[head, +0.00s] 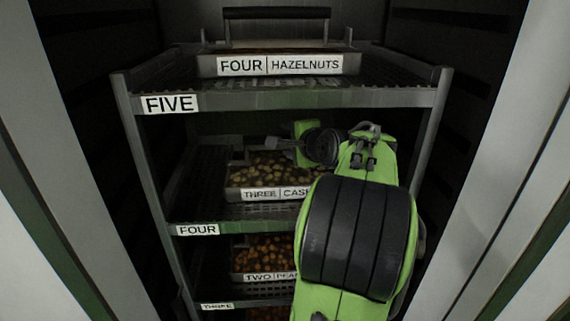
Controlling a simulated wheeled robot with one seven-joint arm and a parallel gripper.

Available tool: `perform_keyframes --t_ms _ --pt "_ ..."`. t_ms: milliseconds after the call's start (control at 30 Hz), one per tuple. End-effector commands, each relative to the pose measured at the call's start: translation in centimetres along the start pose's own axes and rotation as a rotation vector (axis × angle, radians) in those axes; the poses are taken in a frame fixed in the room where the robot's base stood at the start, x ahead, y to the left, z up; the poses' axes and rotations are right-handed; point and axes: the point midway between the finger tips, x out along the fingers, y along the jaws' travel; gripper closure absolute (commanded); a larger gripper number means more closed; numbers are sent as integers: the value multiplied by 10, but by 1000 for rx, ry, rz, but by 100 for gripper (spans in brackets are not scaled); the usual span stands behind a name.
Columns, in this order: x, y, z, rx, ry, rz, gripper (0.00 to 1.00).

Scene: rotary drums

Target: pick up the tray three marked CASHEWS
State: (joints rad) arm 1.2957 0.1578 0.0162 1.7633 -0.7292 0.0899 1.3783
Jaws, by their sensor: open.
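The tray labelled THREE CASHEWS (262,194) sits on the shelf marked FOUR, with pale nuts showing inside it. My green and black arm covers the right end of its label and its right side. My gripper (275,146) reaches into the shelf bay above the back part of this tray, pointing left. Its grey fingers are small and dark, and they look open with nothing seen between them. I cannot tell whether they touch the tray or its handle.
A tray labelled FOUR HAZELNUTS (280,65), with a dark handle, stands on the top shelf marked FIVE (270,100). A tray labelled TWO (264,277) sits below. Rack posts (150,170) and pale cabinet panels (490,200) bound the sides.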

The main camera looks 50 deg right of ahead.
Motion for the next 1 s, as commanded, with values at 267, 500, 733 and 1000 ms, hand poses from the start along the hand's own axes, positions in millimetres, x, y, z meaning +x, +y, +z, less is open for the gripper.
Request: perform_keyframes --t_ms 267,500,733,1000 --pt "46 0 -1 1 -3 2 44" --pt "48 1 -1 0 0 1 46" --pt "48 2 -1 0 0 2 81" --pt "48 2 -1 -1 0 2 100"
